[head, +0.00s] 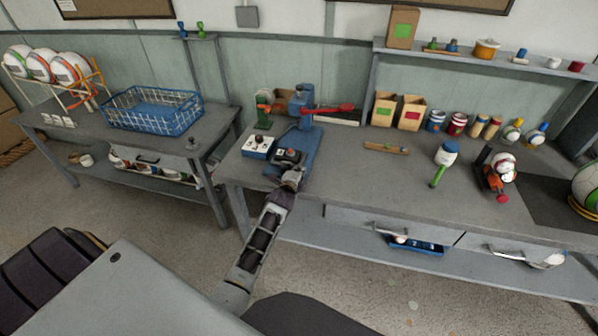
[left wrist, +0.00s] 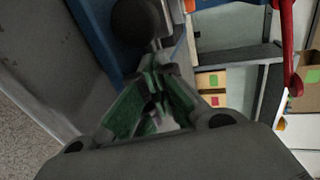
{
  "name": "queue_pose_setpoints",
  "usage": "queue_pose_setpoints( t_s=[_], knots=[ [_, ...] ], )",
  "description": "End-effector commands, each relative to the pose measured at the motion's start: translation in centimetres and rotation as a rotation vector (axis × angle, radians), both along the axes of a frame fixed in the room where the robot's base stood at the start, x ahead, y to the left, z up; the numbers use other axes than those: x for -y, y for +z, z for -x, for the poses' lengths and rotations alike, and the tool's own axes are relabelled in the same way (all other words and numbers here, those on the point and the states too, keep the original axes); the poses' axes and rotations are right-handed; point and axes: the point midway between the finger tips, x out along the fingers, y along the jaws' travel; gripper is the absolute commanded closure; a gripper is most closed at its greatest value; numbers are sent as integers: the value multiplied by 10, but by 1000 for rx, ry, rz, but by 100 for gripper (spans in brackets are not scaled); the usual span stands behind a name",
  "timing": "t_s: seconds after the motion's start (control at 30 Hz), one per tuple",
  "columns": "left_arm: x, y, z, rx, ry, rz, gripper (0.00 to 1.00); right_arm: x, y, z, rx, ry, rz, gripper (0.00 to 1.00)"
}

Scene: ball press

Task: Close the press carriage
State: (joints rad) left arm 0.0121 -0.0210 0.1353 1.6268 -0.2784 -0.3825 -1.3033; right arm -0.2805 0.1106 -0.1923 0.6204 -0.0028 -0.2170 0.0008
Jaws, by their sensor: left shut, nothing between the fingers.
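The blue press (head: 300,122) stands near the left end of the long workbench, with a red lever (head: 330,109) reaching out to the right. Its dark carriage (head: 288,158) sits low at the front of the blue base, toward me. My left gripper (head: 291,179) is right in front of the carriage, at the bench's front edge. In the left wrist view the gripper's green-padded fingers (left wrist: 155,95) are together and empty, close to a round black knob (left wrist: 136,20). I cannot tell whether they touch it. The red lever (left wrist: 288,50) also shows there. My right gripper is not in view.
A white and blue control box (head: 258,147) and a green device (head: 263,112) stand left of the press. A small wooden strip (head: 386,148) and a green-handled tool (head: 441,165) lie to the right. Bench space between the press and the strip is clear.

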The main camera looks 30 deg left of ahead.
Motion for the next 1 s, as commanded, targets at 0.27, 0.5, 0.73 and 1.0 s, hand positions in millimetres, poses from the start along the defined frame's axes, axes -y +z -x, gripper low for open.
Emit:
queue_pose_setpoints(
  t_s=[0.27, 0.5, 0.73, 1.0],
  knots=[
    [-1, 0, -6, 0, 0, 1, 100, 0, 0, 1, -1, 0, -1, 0],
    [-1, 0, -6, 0, 0, 1, 100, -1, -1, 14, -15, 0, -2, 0],
    [-2, 0, -9, 1, 0, 0, 100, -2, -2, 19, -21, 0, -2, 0],
    [-7, 0, -26, 2, 1, -2, 100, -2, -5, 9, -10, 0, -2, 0]
  ],
)
